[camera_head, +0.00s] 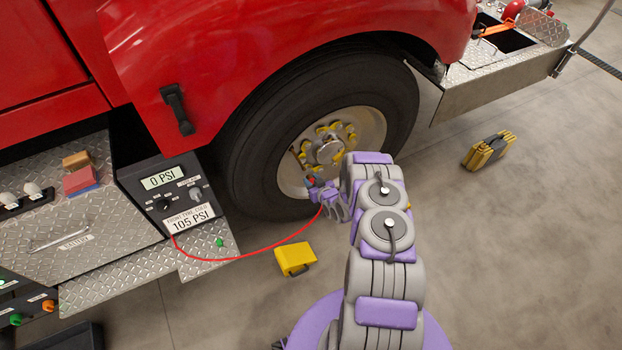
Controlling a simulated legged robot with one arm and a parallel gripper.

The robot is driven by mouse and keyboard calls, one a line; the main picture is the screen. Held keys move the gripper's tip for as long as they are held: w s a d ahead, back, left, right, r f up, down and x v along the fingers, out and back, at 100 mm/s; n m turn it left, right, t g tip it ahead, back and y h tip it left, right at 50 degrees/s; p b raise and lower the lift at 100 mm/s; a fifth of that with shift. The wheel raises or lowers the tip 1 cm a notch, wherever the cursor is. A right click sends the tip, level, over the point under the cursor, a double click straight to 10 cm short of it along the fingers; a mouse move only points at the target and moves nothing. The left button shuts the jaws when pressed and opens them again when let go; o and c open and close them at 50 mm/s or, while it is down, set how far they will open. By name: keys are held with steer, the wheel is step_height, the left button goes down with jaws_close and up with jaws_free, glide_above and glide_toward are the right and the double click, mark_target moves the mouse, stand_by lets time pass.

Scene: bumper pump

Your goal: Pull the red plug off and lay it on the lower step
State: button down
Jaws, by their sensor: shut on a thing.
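My gripper (321,193) is at the wheel's lower left rim, reached in from the right. It is shut on the end of the red hose, where a small red plug (310,181) shows just past the fingers. The plug is small and partly hidden by the gripper, so I cannot tell whether it is still seated on the wheel (345,125). The red hose (250,257) runs from the plug in a sagging curve to the gauge box. The lower step (130,277) is a diamond-plate ledge at lower left. A small green piece (219,242) lies at its right end.
The gauge box (150,180) reads 0 PSI, with a 105 PSI label below. A yellow chock (295,259) lies on the floor under the hose. Red and tan blocks (80,179) sit on the upper step.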

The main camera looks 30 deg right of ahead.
steer(key=shift+s, duration=1.25)
